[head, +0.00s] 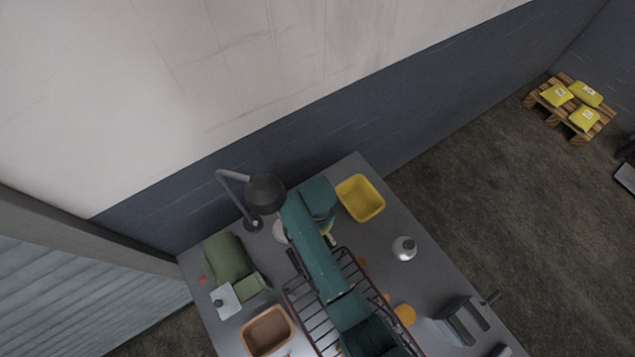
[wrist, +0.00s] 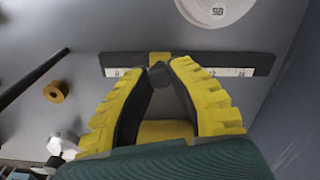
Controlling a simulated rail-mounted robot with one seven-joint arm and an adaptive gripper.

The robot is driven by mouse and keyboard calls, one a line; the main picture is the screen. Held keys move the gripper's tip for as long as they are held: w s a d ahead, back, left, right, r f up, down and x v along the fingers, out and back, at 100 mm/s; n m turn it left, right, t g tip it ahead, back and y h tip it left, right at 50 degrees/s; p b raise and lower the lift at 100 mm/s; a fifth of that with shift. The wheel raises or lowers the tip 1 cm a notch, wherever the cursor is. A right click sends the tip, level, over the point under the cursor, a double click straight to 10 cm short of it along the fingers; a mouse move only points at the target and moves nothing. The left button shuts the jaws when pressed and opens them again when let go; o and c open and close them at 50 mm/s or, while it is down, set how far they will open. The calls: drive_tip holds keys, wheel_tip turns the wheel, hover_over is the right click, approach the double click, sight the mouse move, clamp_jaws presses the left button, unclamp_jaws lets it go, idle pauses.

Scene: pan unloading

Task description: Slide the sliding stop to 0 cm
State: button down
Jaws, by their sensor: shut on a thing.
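The sliding stop is a yellow slider (wrist: 160,56) with a dark round knob (wrist: 158,75), in the wrist view. It sits on a black rail (wrist: 235,58) with a white numbered strip along its near side, left of the rail's middle. The numbers are too small to read surely. My gripper (wrist: 161,70) has its yellow fingertips shut on the knob, one on each side. In the head view my gripper (head: 328,230) is mostly behind my teal arm, and the rail and stop are hidden there.
A white round dial (wrist: 214,10) lies beyond the rail. A black wire rack (head: 293,296) stands under my arm.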

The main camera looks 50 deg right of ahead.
drive_tip(key=shift+a, duration=0.1)
drive_tip(key=shift+s+r+p, duration=0.15)
drive_tip(key=shift+s+p, duration=0.15)
drive_tip(key=shift+p, duration=0.25)
drive_tip(key=shift+s+a+p, duration=0.35)
drive_tip(key=shift+s+p, duration=0.55)
drive_tip(key=shift+p, duration=0.1)
drive_tip(key=shift+s+a, duration=0.1)
drive_tip(key=shift+s, duration=0.15)
drive_tip(key=shift+f, duration=0.25)
drive_tip(key=c, duration=0.9)
unclamp_jaws()
drive_tip(key=shift+w, duration=0.1)
drive_tip(key=shift+r, duration=0.1)
